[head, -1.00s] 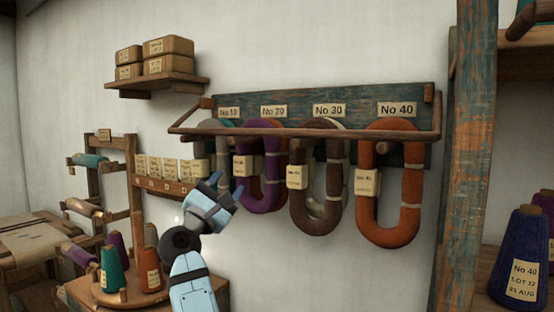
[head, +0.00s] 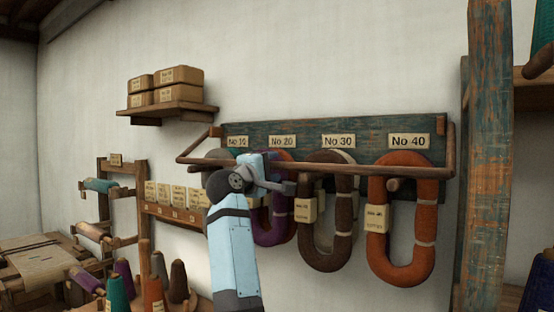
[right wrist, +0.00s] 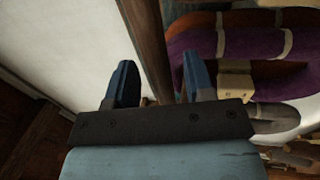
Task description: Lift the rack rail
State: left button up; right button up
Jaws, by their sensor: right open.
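The rack rail (head: 340,168) is a long thin wooden bar running across the front of the rack, in front of the hanging yarn hanks. My right gripper (head: 278,175) is at the rail, in front of the purple hank below No 20, and hides part of both. In the right wrist view, the rail (right wrist: 146,40) runs between the two blue fingers of my right gripper (right wrist: 160,80). My left gripper is not in view.
The rack's green board (head: 375,128) carries labels No 10 to No 40. Brown (head: 325,255) and orange (head: 400,260) hanks hang below it. A post (head: 488,150) stands at the right. A shelf with boxes (head: 168,110) is at the upper left. Thread cones (head: 152,292) stand lower left.

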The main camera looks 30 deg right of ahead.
jog(key=shift+x, duration=1.5)
jog(key=shift+c, duration=0.2)
grip_shut()
jog(key=shift+a+r, duration=0.1)
jog(key=shift+r, duration=0.15)
